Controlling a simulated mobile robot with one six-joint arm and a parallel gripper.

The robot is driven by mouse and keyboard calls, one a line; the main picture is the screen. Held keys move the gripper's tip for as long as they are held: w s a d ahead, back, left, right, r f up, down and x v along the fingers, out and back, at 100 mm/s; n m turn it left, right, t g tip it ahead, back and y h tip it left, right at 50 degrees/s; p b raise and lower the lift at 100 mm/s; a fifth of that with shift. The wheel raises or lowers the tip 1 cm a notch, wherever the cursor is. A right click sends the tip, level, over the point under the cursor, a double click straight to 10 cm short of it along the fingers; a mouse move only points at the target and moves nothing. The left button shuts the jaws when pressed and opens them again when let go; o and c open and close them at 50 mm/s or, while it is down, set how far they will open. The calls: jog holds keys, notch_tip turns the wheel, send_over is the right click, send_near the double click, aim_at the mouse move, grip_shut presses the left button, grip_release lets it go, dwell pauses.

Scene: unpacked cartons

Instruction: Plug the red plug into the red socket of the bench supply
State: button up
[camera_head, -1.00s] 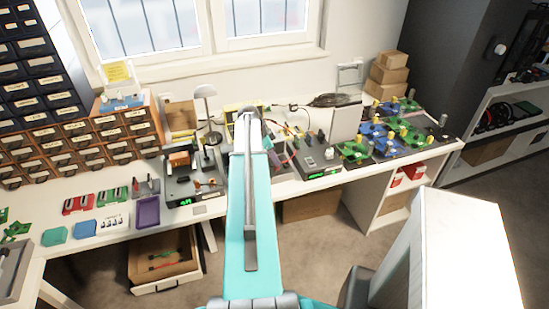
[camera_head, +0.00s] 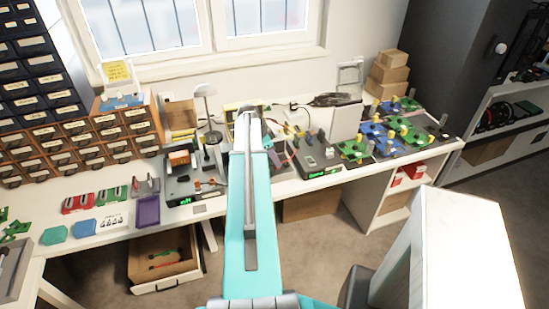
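My arm reaches from the bottom centre toward the back of the bench. My gripper (camera_head: 268,142) is small and mostly hidden by the arm's far end, so its fingers and anything between them cannot be made out. Right of it, a dark instrument with a green lit display (camera_head: 318,165) stands on the bench and may be the bench supply. A second dark unit with a green display (camera_head: 184,192) stands left of the arm. Thin coloured leads (camera_head: 291,137) lie behind my gripper. I cannot pick out the red plug or the red socket at this size.
A white box (camera_head: 346,121) stands behind the right instrument. A purple tray (camera_head: 147,211) lies left. An open drawer (camera_head: 166,262) below holds thin leads. Orange drawer cabinets (camera_head: 80,145) stand back left.

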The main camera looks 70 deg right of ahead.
jog(key=b+v, duration=0.3)
jog(key=v, duration=1)
jog(key=shift+r, duration=0.2)
dwell(0.7)
